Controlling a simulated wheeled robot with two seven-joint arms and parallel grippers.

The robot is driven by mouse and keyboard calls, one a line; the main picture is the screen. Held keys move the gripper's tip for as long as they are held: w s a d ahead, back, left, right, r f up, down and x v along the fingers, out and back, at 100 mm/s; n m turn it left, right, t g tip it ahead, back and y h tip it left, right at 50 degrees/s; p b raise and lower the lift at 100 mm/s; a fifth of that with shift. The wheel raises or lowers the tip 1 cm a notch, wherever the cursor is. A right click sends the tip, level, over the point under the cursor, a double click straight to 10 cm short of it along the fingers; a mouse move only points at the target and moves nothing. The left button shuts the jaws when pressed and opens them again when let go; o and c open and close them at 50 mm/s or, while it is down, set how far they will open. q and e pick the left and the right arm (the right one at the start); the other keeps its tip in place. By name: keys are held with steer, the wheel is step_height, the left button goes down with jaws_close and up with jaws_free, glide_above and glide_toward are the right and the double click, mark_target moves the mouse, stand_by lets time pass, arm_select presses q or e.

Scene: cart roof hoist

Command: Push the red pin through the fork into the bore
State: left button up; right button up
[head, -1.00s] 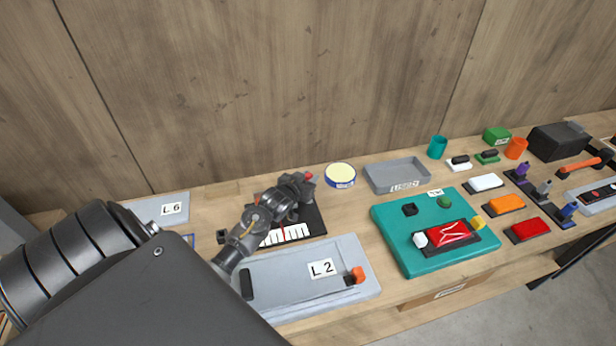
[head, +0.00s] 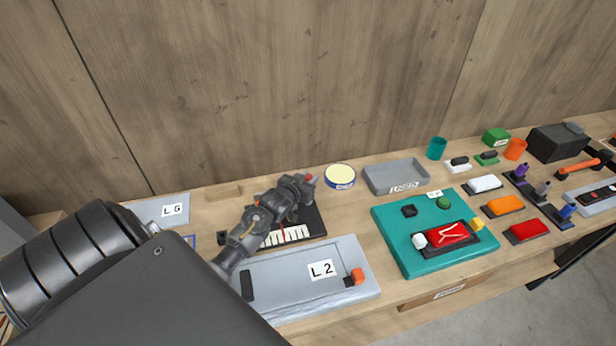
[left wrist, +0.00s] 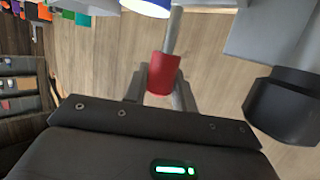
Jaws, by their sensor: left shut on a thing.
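My left gripper (head: 306,187) is over the back of the bench, beyond the black board with the white scale. In the left wrist view my left gripper (left wrist: 161,82) is shut on the red pin (left wrist: 164,72), its red head between the fingers. A grey shaft (left wrist: 174,32) runs on from the red head, away from the gripper. In the head view only a bit of the red pin (head: 309,178) shows at the fingertips. I cannot make out the fork or the bore. My right gripper is not in view.
A white-scaled black board (head: 312,222) lies under my left wrist. A grey L2 panel (head: 352,255) is in front, a round blue-rimmed tin (head: 340,176) and grey tray (head: 397,175) to the right. A teal board (head: 405,262) is further right. A wooden wall stands behind.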

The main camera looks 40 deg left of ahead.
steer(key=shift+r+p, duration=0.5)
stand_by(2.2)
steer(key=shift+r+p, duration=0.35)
steer(key=shift+p, duration=0.05)
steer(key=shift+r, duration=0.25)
stand_by(4.7)
